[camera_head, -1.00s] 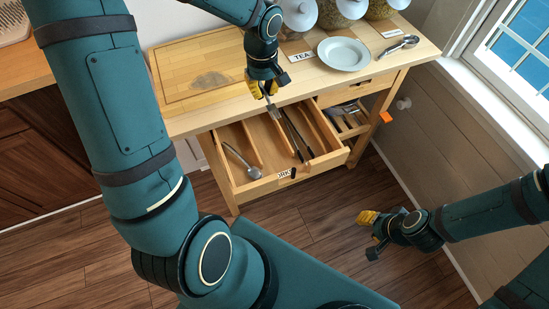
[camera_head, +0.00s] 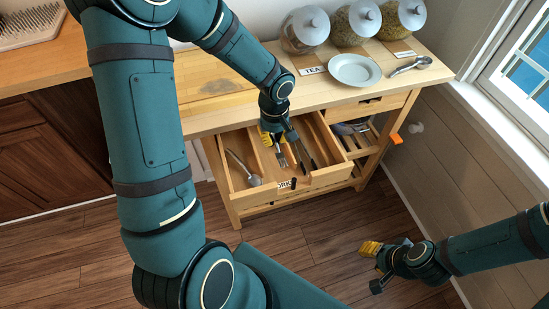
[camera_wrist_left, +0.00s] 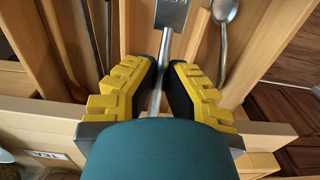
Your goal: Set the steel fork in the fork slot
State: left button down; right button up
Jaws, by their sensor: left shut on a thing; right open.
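The steel fork (camera_head: 282,160) is in my left gripper (camera_head: 277,143), which is shut on its handle. The fork points down toward the drawer front, over the middle slot of the open drawer (camera_head: 236,203). In the left wrist view the fork's flat head (camera_wrist_left: 171,14) sticks out beyond the yellow-and-black fingers (camera_wrist_left: 161,78), between wooden dividers. I cannot tell whether it touches the drawer floor. A label (camera_head: 285,186), partly hidden and reading about "ORK", is on the drawer front. My right gripper (camera_head: 372,267) is open and empty above the floor at the right.
A spoon (camera_head: 246,170) lies in the left slot. Dark long utensils (camera_head: 307,146) lie in the right slot. Drawer walls and dividers are close around the left gripper.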

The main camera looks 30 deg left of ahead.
pick_arm(q)
send_over(274, 161)
notch_tip(274, 161, down, 5)
jog(key=shift+w+f+b, duration=0.1)
jog(key=shift+f+b, duration=0.05)
jog(key=shift+b, duration=0.3)
notch_tip(274, 161, down, 4)
jog(key=shift+r+b, duration=0.25)
jog(key=shift+b, duration=0.2)
jog(key=shift+r, duration=0.1)
jog(key=c, duration=1.1)
grip_release()
jog(key=shift+c, duration=0.2)
